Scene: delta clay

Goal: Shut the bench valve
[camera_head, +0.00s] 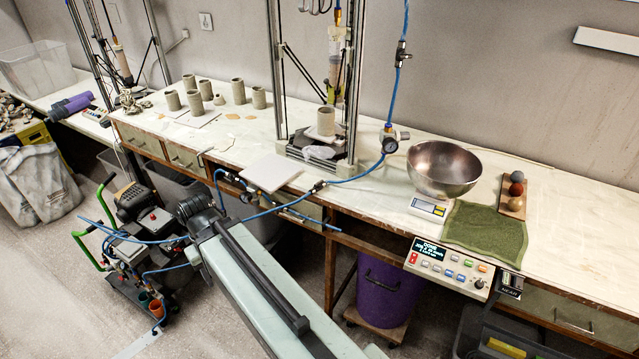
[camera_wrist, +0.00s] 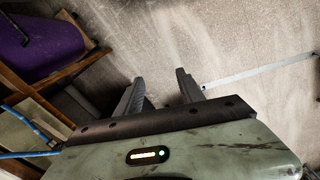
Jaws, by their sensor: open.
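A blue air hose runs along the bench front. An inline fitting that looks like a small valve (camera_head: 318,187) sits on it at the bench edge, left of the round gauge and regulator (camera_head: 389,143). Another valve-like fitting (camera_head: 401,55) is on the hose higher up. I cannot tell for sure which is the bench valve, nor how its handle is set. My gripper (camera_wrist: 160,77) is open and empty in the wrist view, its two dark fingers apart over bare floor. The fingers are not clear in the head view, where my pale green arm reaches toward the upper left.
The bench (camera_head: 440,130) holds a metal bowl (camera_head: 444,168), a green towel (camera_head: 487,232) and several clay cups. A control box (camera_head: 450,267) hangs at its front. A purple bin (camera_head: 388,298) stands underneath and shows in the wrist view (camera_wrist: 40,40). A compressor cart (camera_head: 140,250) stands left of my arm.

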